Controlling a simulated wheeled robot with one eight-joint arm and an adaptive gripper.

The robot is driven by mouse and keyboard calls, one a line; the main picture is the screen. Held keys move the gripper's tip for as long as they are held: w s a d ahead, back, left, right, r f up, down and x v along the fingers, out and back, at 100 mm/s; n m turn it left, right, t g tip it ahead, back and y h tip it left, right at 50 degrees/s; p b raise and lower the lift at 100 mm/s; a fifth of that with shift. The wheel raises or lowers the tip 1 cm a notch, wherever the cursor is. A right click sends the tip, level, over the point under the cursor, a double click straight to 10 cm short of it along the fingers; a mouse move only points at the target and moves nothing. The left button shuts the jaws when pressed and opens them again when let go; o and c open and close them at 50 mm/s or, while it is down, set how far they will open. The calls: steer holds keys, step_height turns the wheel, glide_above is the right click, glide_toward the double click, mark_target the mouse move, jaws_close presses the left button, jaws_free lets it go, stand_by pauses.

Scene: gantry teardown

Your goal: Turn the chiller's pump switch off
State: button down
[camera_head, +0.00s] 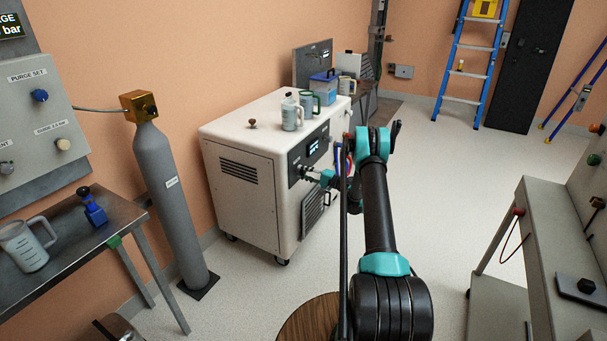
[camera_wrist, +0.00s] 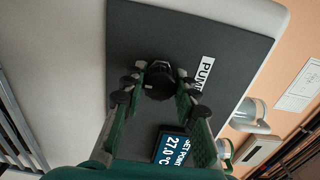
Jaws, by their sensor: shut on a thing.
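The chiller (camera_head: 246,187) is a white wheeled cabinet against the wall in the head view. Its dark control panel (camera_wrist: 134,40) fills the middle of the wrist view, with a white PUMP label (camera_wrist: 206,74) and a lit display (camera_wrist: 172,146) reading 27.0 °C. The pump switch (camera_wrist: 159,80) is a black round knob beside the label. My gripper (camera_wrist: 158,86) has its fingers on either side of the knob and is shut on it. In the head view my gripper (camera_head: 306,171) reaches the chiller's front panel. The knob's pointer direction is hard to make out.
Jugs (camera_head: 291,114) and a small knob-like item (camera_head: 252,124) stand on the chiller's top. A grey gas cylinder (camera_head: 172,190) stands left of it. A metal bench (camera_head: 545,225) is at the right. The floor (camera_head: 440,165) between is clear.

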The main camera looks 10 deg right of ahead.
steer(key=c, duration=1.1)
jaws_free()
steer(key=shift+c, duration=0.2)
steer(key=shift+d, duration=0.1)
steer(key=v, duration=1.2)
